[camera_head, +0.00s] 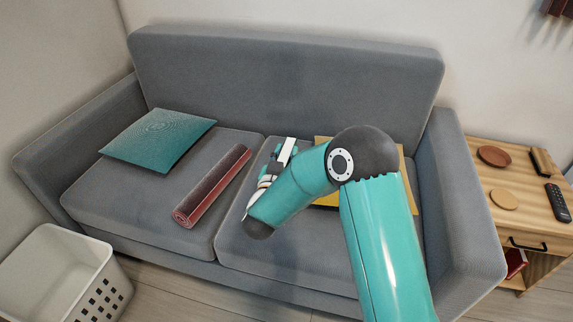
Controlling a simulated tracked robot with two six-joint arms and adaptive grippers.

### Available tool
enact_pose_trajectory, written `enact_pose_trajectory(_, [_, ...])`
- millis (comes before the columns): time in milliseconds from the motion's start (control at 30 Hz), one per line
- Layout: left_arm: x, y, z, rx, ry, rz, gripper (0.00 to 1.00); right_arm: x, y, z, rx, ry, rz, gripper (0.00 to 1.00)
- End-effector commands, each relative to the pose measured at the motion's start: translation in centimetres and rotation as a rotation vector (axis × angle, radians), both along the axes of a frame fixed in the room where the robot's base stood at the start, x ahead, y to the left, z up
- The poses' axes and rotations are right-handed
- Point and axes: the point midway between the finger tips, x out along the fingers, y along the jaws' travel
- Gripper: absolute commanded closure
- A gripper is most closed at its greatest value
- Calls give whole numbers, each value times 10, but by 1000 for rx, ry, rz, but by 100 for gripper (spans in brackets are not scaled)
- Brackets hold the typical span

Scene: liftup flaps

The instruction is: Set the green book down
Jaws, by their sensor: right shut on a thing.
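My right gripper (284,154) is over the sofa's right seat, near the gap between the two seat cushions. It is small in view and partly hidden by my own wrist. It is shut on a thin thing with a pale edge (288,149), which I take for the green book; its cover is hard to make out. I cannot tell whether it touches the seat. The grey sofa (285,75) spans the middle of the picture. My left gripper is not in view.
A teal cushion (158,138) and a rolled dark-red mat (212,188) lie on the left seat. A yellow item (408,170) lies behind my right arm. A white basket (55,270) stands front left. A wooden side table (520,222) with small items stands right.

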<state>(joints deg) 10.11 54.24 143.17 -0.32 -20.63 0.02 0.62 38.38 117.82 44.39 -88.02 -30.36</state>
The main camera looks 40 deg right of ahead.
Motion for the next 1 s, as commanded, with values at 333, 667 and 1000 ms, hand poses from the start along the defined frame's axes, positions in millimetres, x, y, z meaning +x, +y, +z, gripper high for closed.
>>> enact_pose_trajectory(333, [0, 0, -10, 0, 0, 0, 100, 0, 0, -29, -2, -3, 0, 100])
enact_pose_trajectory(667, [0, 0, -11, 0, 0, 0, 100, 0, 0, -31, 0, 1, 0, 48])
enact_pose_trajectory(1000, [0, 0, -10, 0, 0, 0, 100, 0, 0, -30, -1, 1, 1, 44])
